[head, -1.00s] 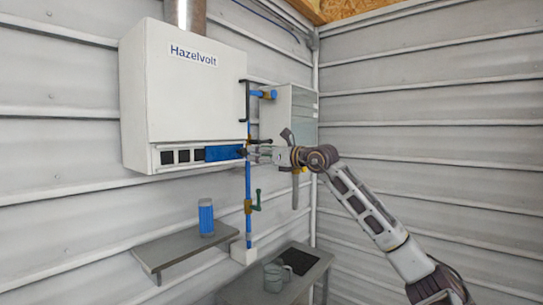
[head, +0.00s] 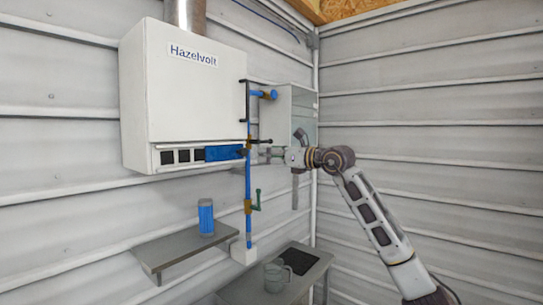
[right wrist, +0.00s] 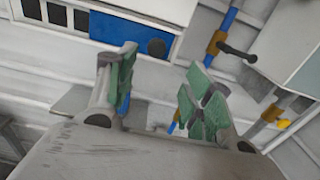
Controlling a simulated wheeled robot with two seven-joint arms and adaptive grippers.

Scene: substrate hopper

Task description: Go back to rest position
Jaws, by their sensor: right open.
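My right gripper (head: 263,153) is open and empty in the head view, just right of the blue pipe (head: 248,178) under the white Hazelvolt box (head: 190,90). In the right wrist view my right gripper (right wrist: 162,75) shows two green-padded fingers spread apart, with nothing between them. The box's lower strip has dark square windows and a blue panel (head: 222,153). The blue panel also shows in the right wrist view (right wrist: 120,28), beyond the fingers and apart from them. My left gripper is not in view.
A blue canister (head: 206,217) stands on a grey wall shelf (head: 180,249). A greenish mug (head: 274,275) sits on a low table (head: 245,290). A grey wall cabinet (head: 300,112) is behind the gripper. The right wall is bare.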

